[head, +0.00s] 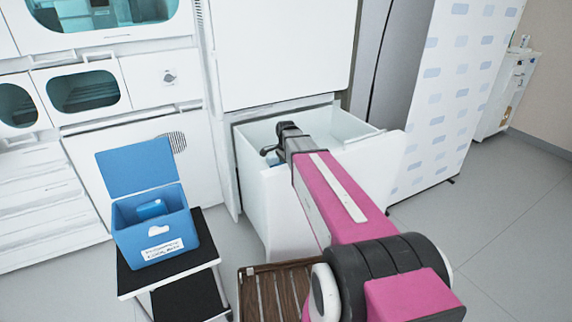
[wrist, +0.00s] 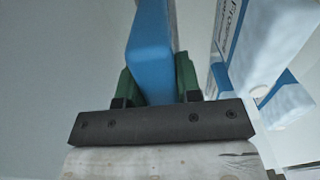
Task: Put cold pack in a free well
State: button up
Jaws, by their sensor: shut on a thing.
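My gripper (wrist: 157,78) is shut on a blue cold pack (wrist: 150,45), which stands between its two green fingers in the wrist view. In the head view my gripper (head: 278,150) is over the left part of an open white drawer, and only a bit of blue shows by it. A blue cooler box (head: 157,240) with its lid (head: 137,167) raised stands to the left. One blue pack (head: 151,209) lies inside it. The cooler's wells are too small to tell apart, and its floor is mostly hidden.
The white drawer (head: 395,160) is pulled out below a white cabinet door. A white box with blue lettering (wrist: 228,35) and frosted blue-white items (wrist: 288,100) lie right of the held pack. The cooler stands on a black-topped stand (head: 200,250). A slatted brown surface (head: 265,290) is nearer.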

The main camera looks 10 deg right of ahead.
jog(key=shift+f, duration=0.65)
jog(key=o, duration=1.1)
notch_tip(320, 180, up, 11)
jog(key=shift+f, duration=0.1)
dwell(0.4)
dwell(0.4)
jog(key=shift+s+d, duration=0.1)
